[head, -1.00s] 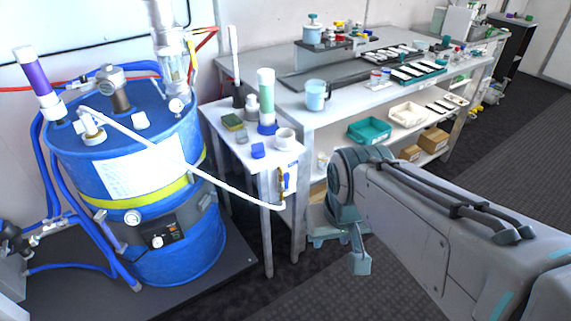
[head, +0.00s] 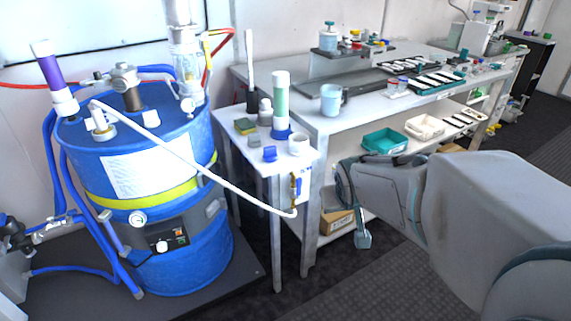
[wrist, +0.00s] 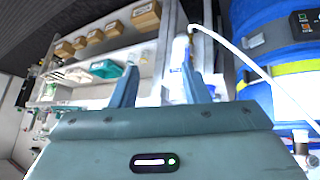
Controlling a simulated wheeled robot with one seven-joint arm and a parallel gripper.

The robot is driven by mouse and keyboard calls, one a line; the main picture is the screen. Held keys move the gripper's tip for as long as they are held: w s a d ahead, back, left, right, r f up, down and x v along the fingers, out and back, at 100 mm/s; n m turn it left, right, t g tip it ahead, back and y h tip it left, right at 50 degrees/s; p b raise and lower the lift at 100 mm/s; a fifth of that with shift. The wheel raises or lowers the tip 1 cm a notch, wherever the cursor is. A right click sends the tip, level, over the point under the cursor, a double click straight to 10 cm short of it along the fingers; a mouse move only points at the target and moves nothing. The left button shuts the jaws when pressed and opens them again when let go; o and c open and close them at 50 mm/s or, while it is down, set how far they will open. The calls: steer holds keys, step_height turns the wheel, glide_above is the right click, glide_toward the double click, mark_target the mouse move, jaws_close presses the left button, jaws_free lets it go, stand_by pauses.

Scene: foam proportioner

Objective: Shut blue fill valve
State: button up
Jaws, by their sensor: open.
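The blue fill valve (head: 298,187) is a small brass valve with a blue lever, on a white plate at the front corner of the small side table. A white hose (head: 190,160) runs from the blue drum down to it. The lever looks roughly upright, but it is too small to tell exactly. My gripper (head: 356,217) is right of the valve, apart from it, with empty space between. In the wrist view my gripper (wrist: 162,88) has two blue-grey fingers spread apart, with nothing held. The valve area shows just beyond the right finger, partly hidden.
The blue drum (head: 150,255) with a yellow band stands at left on a dark base. The side table (head: 230,150) carries bottles, a cup and sponges. The long workbench (head: 310,105) with shelves stands close behind my gripper. Dark floor is free in front.

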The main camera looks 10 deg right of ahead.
steer(key=w+d+f+n+t+y+b, duration=0.15)
steer(key=w+f+t+b, duration=0.35)
steer(key=w+f+b, duration=0.55)
steer(key=n+t+y+b, duration=0.3)
steer(key=t+y+b, duration=0.1)
steer(key=y+b, duration=0.35)
glide_toward(300, 182)
steer(key=x, duration=1.2)
steer(key=shift+w+b, duration=0.3)
steer(key=shift+w, duration=0.05)
steer(key=shift+a, duration=0.1)
jaws_close()
